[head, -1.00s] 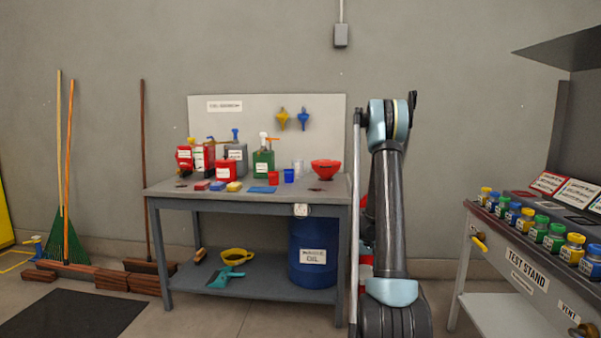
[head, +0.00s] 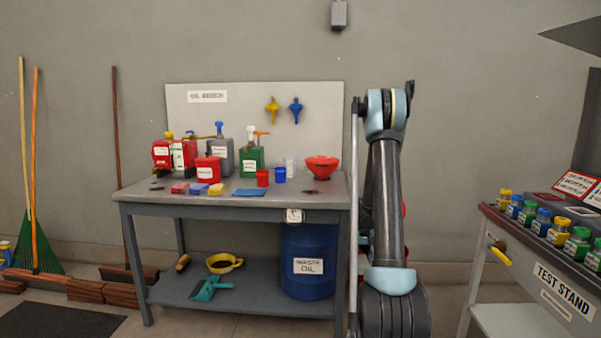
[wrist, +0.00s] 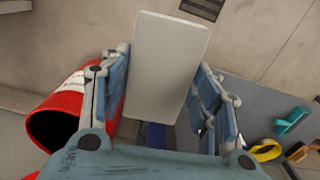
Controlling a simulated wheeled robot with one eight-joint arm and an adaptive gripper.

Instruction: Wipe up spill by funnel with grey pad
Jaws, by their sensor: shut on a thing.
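My gripper (wrist: 168,80) is shut on a flat, light grey pad (wrist: 172,45) in the wrist view, with a blue finger on each side of it. In the head view my folded arm stands right of the bench, and neither gripper nor pad can be made out. A wide red funnel (head: 322,167) sits on the grey bench top (head: 225,202) near its right end. A small dark reddish spill (head: 313,191) lies on the bench just in front of the funnel, apart from my gripper.
Red and blue cups (head: 262,178), a blue cloth (head: 250,193), sponges (head: 208,189) and oil cans (head: 250,159) stand left of the spill. Another dark spot (head: 157,188) lies at the bench's left end. A test stand (head: 540,245) with jars is at right. Floor between is clear.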

